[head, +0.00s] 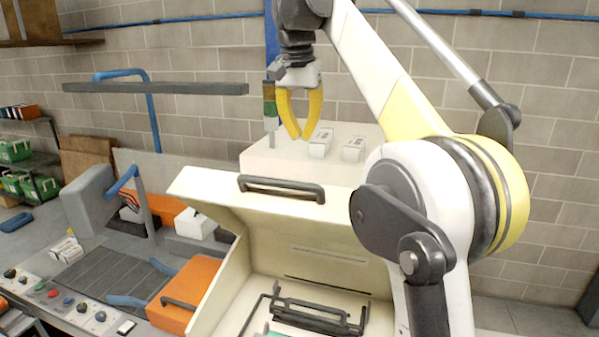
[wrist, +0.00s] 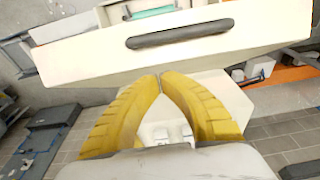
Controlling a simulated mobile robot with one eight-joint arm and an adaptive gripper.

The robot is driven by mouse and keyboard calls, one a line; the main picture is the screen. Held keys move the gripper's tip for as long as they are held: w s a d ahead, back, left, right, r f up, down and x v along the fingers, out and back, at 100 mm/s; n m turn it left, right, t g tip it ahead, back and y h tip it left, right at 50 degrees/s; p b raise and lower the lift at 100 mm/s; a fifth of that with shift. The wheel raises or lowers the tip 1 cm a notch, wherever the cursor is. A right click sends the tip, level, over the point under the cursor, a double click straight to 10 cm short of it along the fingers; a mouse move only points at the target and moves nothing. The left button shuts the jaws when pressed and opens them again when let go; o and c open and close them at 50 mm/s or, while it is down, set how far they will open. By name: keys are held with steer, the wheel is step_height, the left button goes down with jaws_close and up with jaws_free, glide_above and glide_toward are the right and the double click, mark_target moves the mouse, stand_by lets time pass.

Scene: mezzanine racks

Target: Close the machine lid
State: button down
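The cream machine (head: 330,250) stands at lower centre in the head view with its lid (head: 215,200) raised and the inside showing. A dark bar handle (head: 281,188) sits along the lid's upper edge. In the wrist view the lid (wrist: 90,68) spans the top, with its handle (wrist: 180,33) beyond my fingertips. My gripper (head: 300,136) hangs above and behind the handle in the head view. Its yellow fingers meet at the tips, with nothing between them; the wrist view shows the same (wrist: 160,76). It looks apart from the handle.
Two small white boxes (head: 320,143) lie on the cream surface behind the lid. A dark frame (head: 315,312) is inside the machine. An orange unit (head: 187,290) and a control panel with buttons (head: 65,300) stand to the left. A grey beam (head: 155,88) runs above them.

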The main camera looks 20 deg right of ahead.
glide_above(300, 198)
steer(key=w+d, duration=0.1)
steer(key=w, duration=0.1)
steer(key=f, duration=0.5)
steer(key=shift+d+f, duration=0.2)
steer(key=f, duration=0.1)
steer(key=s+a+f, duration=0.1)
steer(key=s+f+p, duration=0.1)
steer(key=shift+a, duration=0.25)
steer(key=shift+w+f, duration=0.1)
steer(key=shift+f, duration=0.1)
steer(key=s+a+f+t+h+b, duration=0.1)
steer(key=s+a+f+t+b, duration=0.1)
steer(key=s+a+f+b, duration=0.45)
steer(key=s+a+f+t+h+b, duration=0.15)
steer(key=s+f+b, duration=0.25)
steer(key=f+b, duration=0.5)
steer(key=s+a+f+t+h+b, duration=0.1)
steer(key=s+a+f+t+b, duration=0.3)
steer(key=f, duration=0.7)
step_height(300, 198, down, 35)
steer(key=d+t+h+b, duration=0.1)
steer(key=h+b, duration=0.2)
steer(key=b, duration=2.4)
steer(key=shift+s+r, duration=0.2)
steer(key=shift+s, duration=0.15)
steer(key=shift+t, duration=0.25)
